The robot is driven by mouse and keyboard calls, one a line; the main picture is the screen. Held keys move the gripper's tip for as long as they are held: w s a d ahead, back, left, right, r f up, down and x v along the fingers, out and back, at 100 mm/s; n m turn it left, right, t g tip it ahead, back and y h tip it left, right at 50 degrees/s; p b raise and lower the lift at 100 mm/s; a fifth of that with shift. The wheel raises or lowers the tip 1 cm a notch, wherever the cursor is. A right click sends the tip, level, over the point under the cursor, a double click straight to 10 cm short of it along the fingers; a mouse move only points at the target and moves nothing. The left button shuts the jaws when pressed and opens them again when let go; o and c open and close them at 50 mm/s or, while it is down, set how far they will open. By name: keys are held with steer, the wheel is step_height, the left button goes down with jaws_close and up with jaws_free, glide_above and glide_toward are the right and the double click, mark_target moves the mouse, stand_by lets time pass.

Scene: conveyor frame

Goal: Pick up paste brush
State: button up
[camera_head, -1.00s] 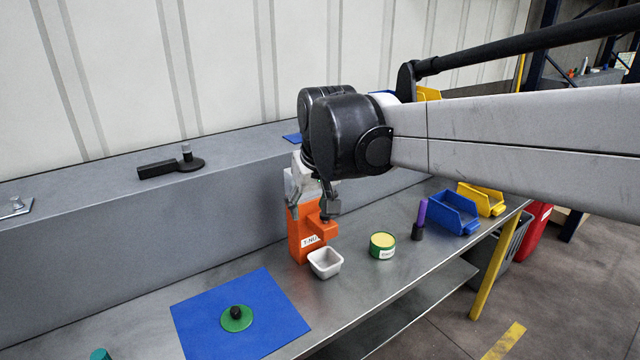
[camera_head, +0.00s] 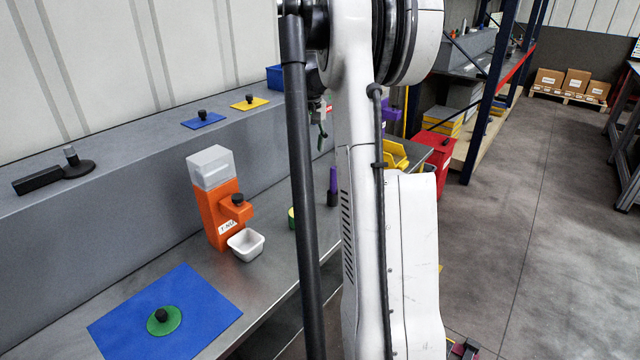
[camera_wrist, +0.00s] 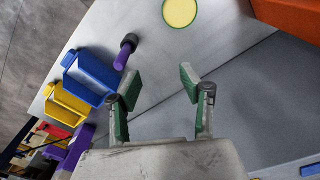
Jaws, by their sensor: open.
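The likely paste brush (camera_head: 333,187), with a purple handle and a black end, stands on the metal bench between my arm links in the head view. It also shows in the wrist view (camera_wrist: 124,54), left of and beyond my fingers. My gripper (camera_wrist: 160,86) is open, its green-padded fingers spread apart with nothing between them. In the head view the gripper is mostly hidden behind my arm, above the bench. The brush is apart from both fingers.
A green tin with a yellow top (camera_wrist: 180,11) stands near the brush. Blue (camera_wrist: 91,75) and yellow (camera_wrist: 66,104) bins lie left of it in the wrist view. An orange dispenser (camera_head: 218,215), white cup (camera_head: 246,244) and blue mat (camera_head: 205,310) occupy the left bench.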

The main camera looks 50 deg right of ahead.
steer(key=shift+m+g+y, duration=0.3)
steer(key=shift+m, duration=0.1)
steer(key=s+d+f, duration=0.1)
steer(key=d, duration=0.1)
steer(key=d+f, duration=0.1)
steer(key=d, duration=0.2)
steer(key=s+d+f, duration=0.1)
steer(key=d+f, duration=0.1)
steer(key=d, duration=0.1)
steer(key=shift+s+f, duration=0.1)
steer(key=shift+s, duration=0.25)
steer(key=shift+d+f, duration=0.2)
steer(key=shift+f, duration=0.05)
step_height(320, 180, down, 8)
steer(key=shift+f, duration=0.2)
steer(key=shift+s+d+f+p, duration=0.1)
steer(key=shift+f+p, duration=0.1)
steer(key=shift+f, duration=1.1)
steer(key=shift+d+f+p, duration=0.1)
steer(key=shift+f+p, duration=0.1)
steer(key=shift+f, duration=1.05)
jaws_close()
